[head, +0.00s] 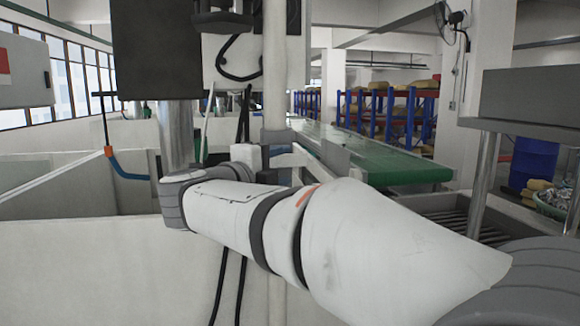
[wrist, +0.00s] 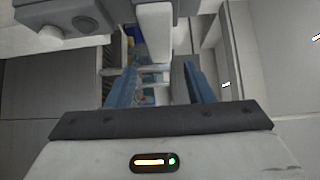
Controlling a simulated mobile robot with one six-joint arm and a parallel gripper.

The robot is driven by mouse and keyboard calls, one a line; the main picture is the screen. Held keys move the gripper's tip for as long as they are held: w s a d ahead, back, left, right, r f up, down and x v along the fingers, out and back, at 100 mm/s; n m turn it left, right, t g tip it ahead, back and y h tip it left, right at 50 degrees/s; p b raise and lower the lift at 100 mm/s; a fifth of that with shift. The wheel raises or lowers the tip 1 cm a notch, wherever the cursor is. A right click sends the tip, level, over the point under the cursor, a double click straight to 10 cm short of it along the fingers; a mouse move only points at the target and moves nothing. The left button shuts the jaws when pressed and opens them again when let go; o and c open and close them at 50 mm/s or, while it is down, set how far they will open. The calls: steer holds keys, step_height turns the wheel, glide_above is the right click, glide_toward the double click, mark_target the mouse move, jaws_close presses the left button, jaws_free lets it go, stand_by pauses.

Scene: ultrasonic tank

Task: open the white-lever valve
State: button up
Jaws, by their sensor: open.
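My gripper (wrist: 159,80) shows in the wrist view as two blue fingers, spread apart with a clear gap between them. A white bar (wrist: 155,35), which looks like the white lever, hangs from a grey body at the top of the wrist view. Its lower end lines up with the gap between the fingers. I cannot tell whether it is between them or beyond them, and no contact shows. In the head view my arm crosses the middle and my gripper does not show. I cannot pick out the valve for certain there.
In the head view a pale tank wall (head: 80,255) fills the lower left. A blue bent pipe (head: 127,172) with an orange collar stands at the left. A green conveyor (head: 390,165) runs behind my arm. Black cables (head: 219,288) hang below it.

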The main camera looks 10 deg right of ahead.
mark_target(298, 161)
steer(key=x, duration=0.7)
steer(key=shift+w+d, duration=0.1)
steer(key=shift+d, duration=0.05)
steer(key=c, duration=1)
